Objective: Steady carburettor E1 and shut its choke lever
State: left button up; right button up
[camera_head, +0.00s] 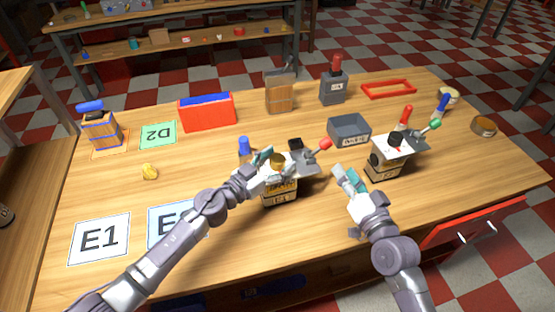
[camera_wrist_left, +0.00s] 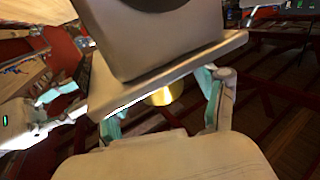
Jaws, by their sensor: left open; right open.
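Carburettor E1 (camera_head: 280,196) stands upright near the middle of the table, with an "E1" label on its front. It has a grey top, a brass cap (camera_head: 278,160) and a red-knobbed lever (camera_head: 325,145) pointing up to the right. My left gripper (camera_head: 262,160) is open at its left upper side and hides part of it. In the left wrist view, the teal fingers (camera_wrist_left: 162,112) are apart, with a grey plate and a brass part (camera_wrist_left: 164,95) beyond and between them; contact cannot be told. My right gripper (camera_head: 344,180) is open, right of E1 and apart from it.
A second similar unit (camera_head: 384,168) with red and green knobs stands to the right. White E1 card (camera_head: 99,238) and a blue-edged card (camera_head: 168,226) lie at front left. A red box (camera_head: 207,112) stands at the back.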

pick_arm(q)
grip_shut()
dwell(0.3)
dwell(0.8)
